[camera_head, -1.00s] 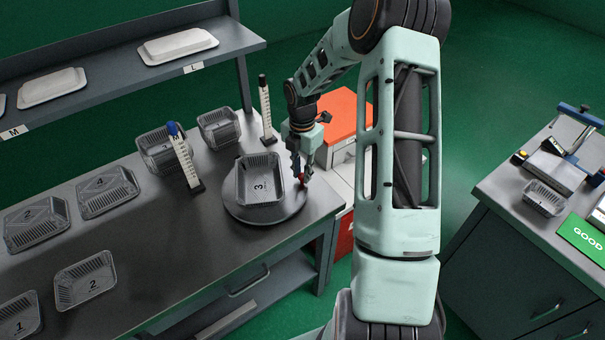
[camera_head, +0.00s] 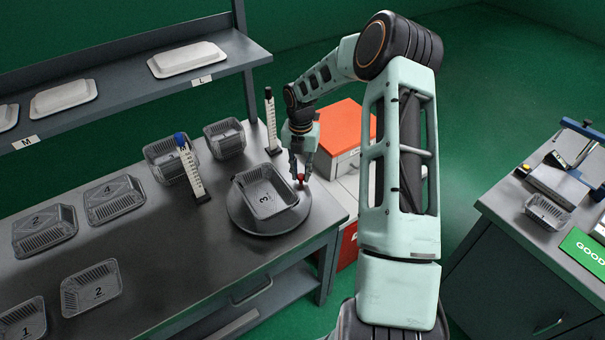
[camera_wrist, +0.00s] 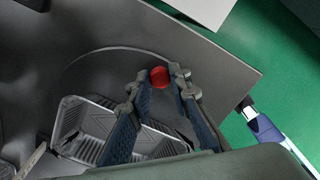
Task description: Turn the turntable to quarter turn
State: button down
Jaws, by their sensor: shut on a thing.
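The round dark turntable (camera_head: 240,218) sits near the right end of the grey bench, and part of its disc (camera_wrist: 90,67) shows in the wrist view. A foil tray marked 3 (camera_head: 265,192) lies on it, angled from upper left to lower right. A red knob (camera_head: 301,177) stands at the turntable's right rim. My gripper (camera_head: 301,172) reaches down to this knob and is shut on it. In the wrist view, my gripper's fingers (camera_wrist: 160,74) lie either side of the red knob (camera_wrist: 159,77). They partly hide the tray (camera_wrist: 85,125).
Several foil trays, one marked 4 (camera_head: 113,199), stand left on the bench. Two upright scales, one with a blue top (camera_head: 191,168) and one dark-topped (camera_head: 271,120), stand behind the turntable. An orange-topped box (camera_head: 345,127) is beyond the bench's right edge.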

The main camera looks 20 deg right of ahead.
jog(key=shift+w, duration=0.2)
dwell(0.5)
jog(key=c, duration=1.8)
grip_release()
jog(key=shift+o, duration=0.2)
jog(key=shift+r, duration=0.1)
notch_tip(320, 180, up, 12)
